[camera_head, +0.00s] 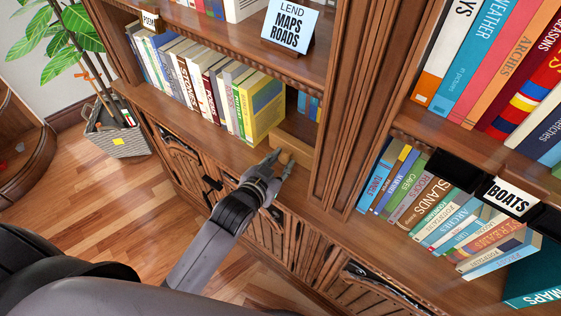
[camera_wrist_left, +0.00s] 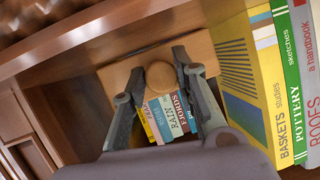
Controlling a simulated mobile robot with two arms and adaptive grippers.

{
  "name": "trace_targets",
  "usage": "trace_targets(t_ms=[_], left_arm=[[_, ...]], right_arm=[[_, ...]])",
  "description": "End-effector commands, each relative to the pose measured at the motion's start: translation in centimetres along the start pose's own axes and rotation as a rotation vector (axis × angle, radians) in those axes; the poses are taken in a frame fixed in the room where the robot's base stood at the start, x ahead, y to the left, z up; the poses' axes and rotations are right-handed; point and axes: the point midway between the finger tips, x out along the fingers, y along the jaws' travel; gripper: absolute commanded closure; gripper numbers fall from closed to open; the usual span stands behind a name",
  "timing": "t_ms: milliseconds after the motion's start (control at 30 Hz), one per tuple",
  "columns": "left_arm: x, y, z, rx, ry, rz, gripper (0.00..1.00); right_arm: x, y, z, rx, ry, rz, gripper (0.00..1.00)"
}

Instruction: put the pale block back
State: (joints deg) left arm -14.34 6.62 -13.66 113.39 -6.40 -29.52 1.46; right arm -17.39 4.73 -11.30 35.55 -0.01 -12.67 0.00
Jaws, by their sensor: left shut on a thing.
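The pale block (camera_head: 291,150) is a light wooden piece at the front of the middle shelf's right end, in front of the gap beside the yellow book (camera_head: 261,106). In the left wrist view the block (camera_wrist_left: 118,80) looks like a flat board with a round knob (camera_wrist_left: 160,77). My left gripper (camera_head: 280,163) is shut on the knob, one finger on each side, as the left wrist view also shows (camera_wrist_left: 162,72). Whether the block rests on the shelf is unclear. My right gripper is not in view.
Upright books (camera_head: 205,85) fill the shelf left of the gap. Several book spines (camera_wrist_left: 168,115) show beyond the block. A wooden upright (camera_head: 352,110) stands to the right, then more books and a BOATS sign (camera_head: 510,197). Carved cupboard doors (camera_head: 180,155) lie below.

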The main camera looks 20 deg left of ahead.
Motion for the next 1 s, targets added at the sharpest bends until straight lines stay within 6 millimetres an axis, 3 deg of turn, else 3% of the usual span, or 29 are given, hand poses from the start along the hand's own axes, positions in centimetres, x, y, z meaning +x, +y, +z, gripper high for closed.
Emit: trace_targets(t_ms=[300,333,600,1000], left_arm=[[0.11,0.01,0.19,0.000,0.002,-0.001,1.00],[0.08,0.01,0.18,0.000,0.000,-0.001,0.71],[0.07,0.00,0.16,0.000,0.000,0.000,0.53],[-0.56,-0.01,0.05,0.000,-0.001,0.000,0.53]], right_arm=[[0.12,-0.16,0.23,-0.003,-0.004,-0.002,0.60],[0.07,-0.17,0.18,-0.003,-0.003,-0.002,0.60],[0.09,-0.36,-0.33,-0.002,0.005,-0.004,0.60],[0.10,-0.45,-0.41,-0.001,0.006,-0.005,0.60]])
